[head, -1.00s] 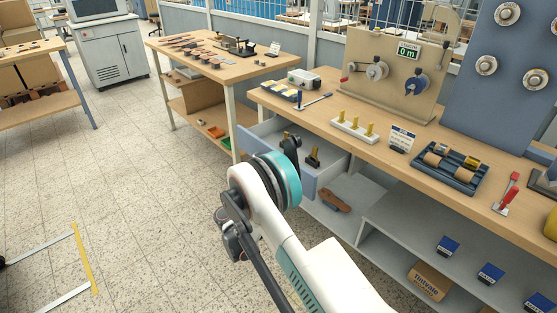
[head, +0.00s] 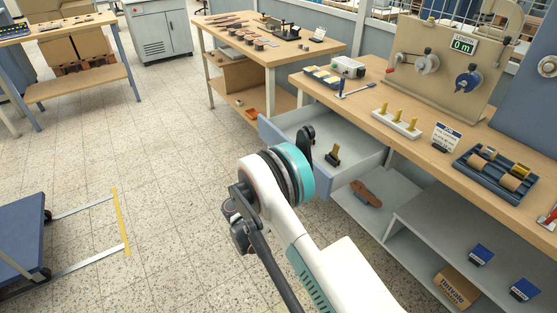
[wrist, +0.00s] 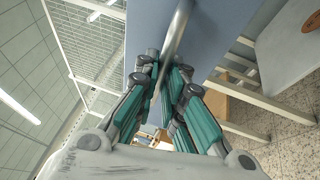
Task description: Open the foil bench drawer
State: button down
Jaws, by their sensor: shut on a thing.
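The foil bench drawer (head: 273,134) stands pulled out from under the bench top in the head view, with its blue-grey front toward me and its pale inside showing. A small dark holder with a brass-coloured top (head: 333,156) stands inside it. In the wrist view the drawer front (wrist: 225,30) fills the upper middle, with a curved metal handle (wrist: 181,25) on it. My gripper (wrist: 165,68) is shut on the handle, its teal-and-grey fingers on both sides of it. In the head view my wrist hides the gripper, the handle and part of the drawer.
The bench top (head: 375,108) carries a white block with brass pegs (head: 396,123), a dark roll tray (head: 497,172) and a winder (head: 450,60). A lower shelf holds a brown tool (head: 366,193). A second table (head: 262,55) stands behind. Floor to the left is clear up to a blue platform (head: 22,235).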

jog(key=c, duration=1.7)
grip_release()
jog(key=v, duration=1.2)
jog(key=shift+w+r, duration=0.1)
